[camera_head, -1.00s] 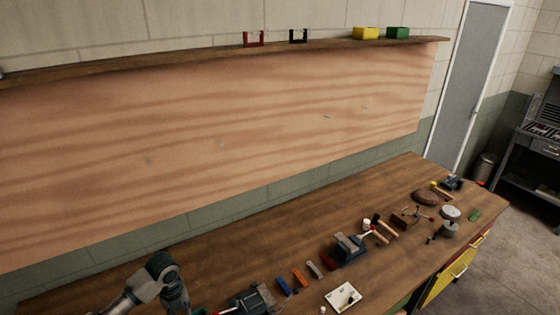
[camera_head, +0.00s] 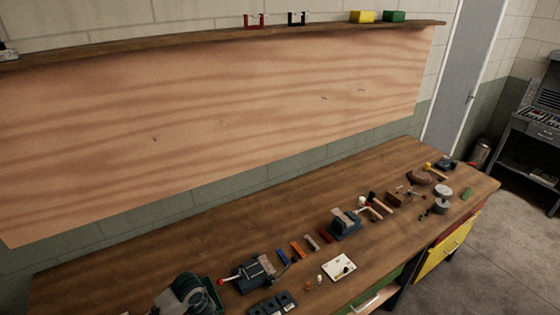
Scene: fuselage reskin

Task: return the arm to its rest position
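No gripper of mine can be made out in the head view. A dark grey-green rounded form (camera_head: 186,294) shows at the bottom edge, left of the vice. I cannot tell whether it is a link of my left arm or a bench tool. A green piece (camera_head: 213,291) shows just right of it. My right arm does not show. The wooden workbench (camera_head: 110,272) runs from the lower left to the right.
On the bench stand a dark vice (camera_head: 258,271), a second vice (camera_head: 345,223), a white plate (camera_head: 338,267) and several small tools. A wooden panel (camera_head: 200,130) hangs behind, under a shelf (camera_head: 170,42). The left stretch of bench is clear.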

